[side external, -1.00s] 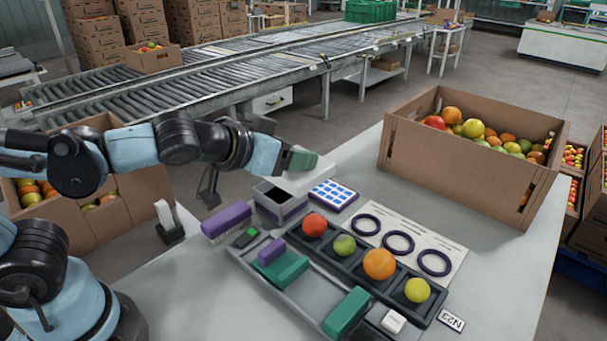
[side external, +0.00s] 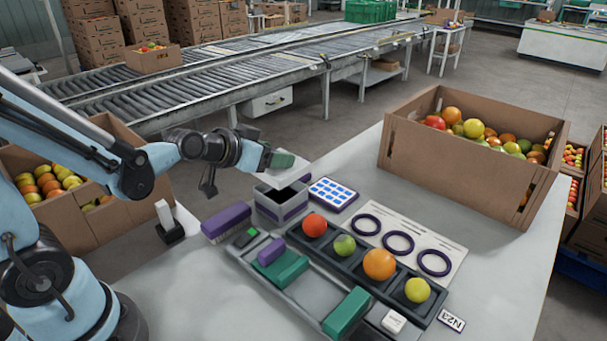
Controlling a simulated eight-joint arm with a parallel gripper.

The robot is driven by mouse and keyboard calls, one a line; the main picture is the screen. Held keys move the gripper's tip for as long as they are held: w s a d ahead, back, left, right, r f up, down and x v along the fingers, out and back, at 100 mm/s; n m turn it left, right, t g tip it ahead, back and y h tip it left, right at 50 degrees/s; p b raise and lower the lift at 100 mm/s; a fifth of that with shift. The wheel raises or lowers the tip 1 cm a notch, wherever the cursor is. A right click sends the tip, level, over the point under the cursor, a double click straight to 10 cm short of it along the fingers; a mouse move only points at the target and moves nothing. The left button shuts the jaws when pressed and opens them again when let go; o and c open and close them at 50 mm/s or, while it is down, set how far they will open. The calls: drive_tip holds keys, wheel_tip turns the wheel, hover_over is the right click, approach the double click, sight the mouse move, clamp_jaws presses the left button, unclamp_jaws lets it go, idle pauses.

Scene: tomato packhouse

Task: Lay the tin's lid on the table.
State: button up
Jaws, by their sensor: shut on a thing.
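The tin (side external: 280,207) is a small grey box with a purple band and a dark opening, standing on the table (side external: 190,285). The lid (side external: 285,176) is a pale flat piece, held in the air just above and behind the tin's opening, apart from the table. My gripper (side external: 281,160) is shut on the lid, reaching in from the left. My gripper hides part of the lid, and the lid covers part of the view of the tin's far rim.
A purple brush (side external: 226,221) stands left of the tin; a blue-and-white grid pad (side external: 330,194) lies to its right. A dark tray (side external: 362,262) holds several fruits in front. A cardboard fruit box (side external: 455,177) is at back right. The table's near left is clear.

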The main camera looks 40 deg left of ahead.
sight(272, 171)
drive_tip(key=shift+f, duration=1.85)
drive_tip(key=o, duration=1.1)
drive_tip(key=shift+f, duration=0.1)
drive_tip(key=shift+c, duration=0.2)
drive_tip(key=shift+f, duration=0.1)
drive_tip(key=v, duration=1.2)
drive_tip(key=shift+a, duration=0.2)
drive_tip(key=d+g, duration=0.2)
drive_tip(key=s+d+g, duration=0.1)
drive_tip(key=shift+f+h, duration=0.3)
drive_tip(key=shift+f, duration=0.1)
drive_tip(key=shift+o, duration=0.5)
drive_tip(key=shift+s+d+g, duration=0.15)
drive_tip(key=shift+s+g, duration=0.1)
drive_tip(key=shift+g, duration=0.45)
drive_tip(key=shift+s+g, duration=0.25)
drive_tip(key=shift+g, duration=0.15)
